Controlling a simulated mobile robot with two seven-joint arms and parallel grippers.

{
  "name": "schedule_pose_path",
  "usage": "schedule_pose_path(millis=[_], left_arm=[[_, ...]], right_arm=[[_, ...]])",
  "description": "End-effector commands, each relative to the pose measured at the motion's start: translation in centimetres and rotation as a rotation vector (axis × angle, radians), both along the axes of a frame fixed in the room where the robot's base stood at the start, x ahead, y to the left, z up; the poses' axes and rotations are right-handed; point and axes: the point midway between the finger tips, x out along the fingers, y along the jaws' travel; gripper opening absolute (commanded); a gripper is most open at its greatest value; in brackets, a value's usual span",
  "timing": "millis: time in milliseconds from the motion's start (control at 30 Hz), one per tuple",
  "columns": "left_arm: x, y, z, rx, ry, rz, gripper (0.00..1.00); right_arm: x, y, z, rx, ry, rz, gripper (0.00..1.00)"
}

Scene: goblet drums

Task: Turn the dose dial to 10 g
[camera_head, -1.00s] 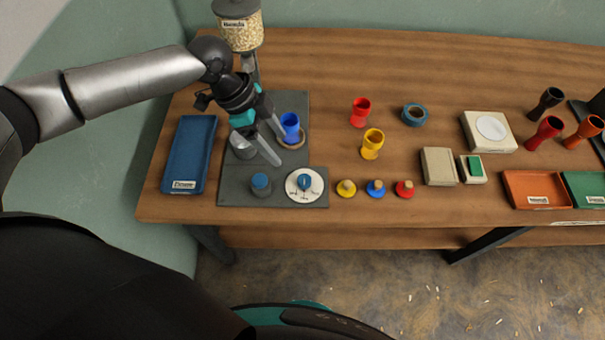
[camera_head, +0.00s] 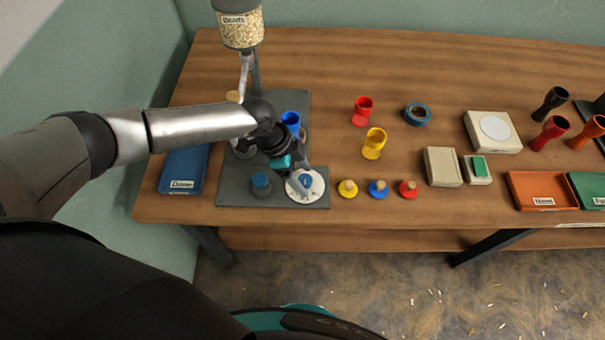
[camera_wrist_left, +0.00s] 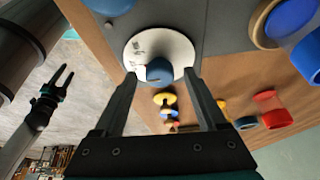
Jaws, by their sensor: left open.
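The dose dial is a white disc (camera_head: 314,193) with a blue knob (camera_head: 306,181), set in the front right corner of the grey plate (camera_head: 240,191). In the left wrist view the disc (camera_wrist_left: 178,45) shows with its blue knob (camera_wrist_left: 159,70) between the fingers. Its printed marks are too small to read. My left gripper (camera_head: 301,184) is open, with its fingers on either side of the knob; I cannot tell whether they touch it. My right gripper does not show in the head view.
A blue round button (camera_head: 261,184) is left of the dial. A blue goblet (camera_head: 291,121) stands behind it. Yellow (camera_head: 348,188), blue (camera_head: 378,188) and red (camera_head: 408,188) knobbed pieces stand to the right. A blue tray (camera_head: 182,183) is at left, a bead hopper (camera_head: 240,28) behind.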

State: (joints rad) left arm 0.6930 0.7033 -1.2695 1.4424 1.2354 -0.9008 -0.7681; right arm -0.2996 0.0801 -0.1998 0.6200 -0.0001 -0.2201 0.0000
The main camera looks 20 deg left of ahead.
Motion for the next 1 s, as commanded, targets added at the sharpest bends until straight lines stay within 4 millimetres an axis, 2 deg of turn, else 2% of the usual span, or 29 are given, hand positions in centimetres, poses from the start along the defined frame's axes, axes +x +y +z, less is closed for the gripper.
schedule_pose_path(millis=[133, 767, 1000], left_arm=[[-0.01, 0.01, 0.02, 0.000, 0.000, 0.000, 0.73], [-0.02, 0.03, 0.05, 0.000, 0.001, 0.001, 0.02], [-0.03, 0.03, 0.07, 0.000, 0.002, 0.004, 0.00]], right_arm=[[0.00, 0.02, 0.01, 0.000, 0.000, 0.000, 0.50], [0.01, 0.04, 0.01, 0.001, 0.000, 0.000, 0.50], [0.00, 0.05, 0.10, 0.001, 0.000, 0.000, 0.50]])
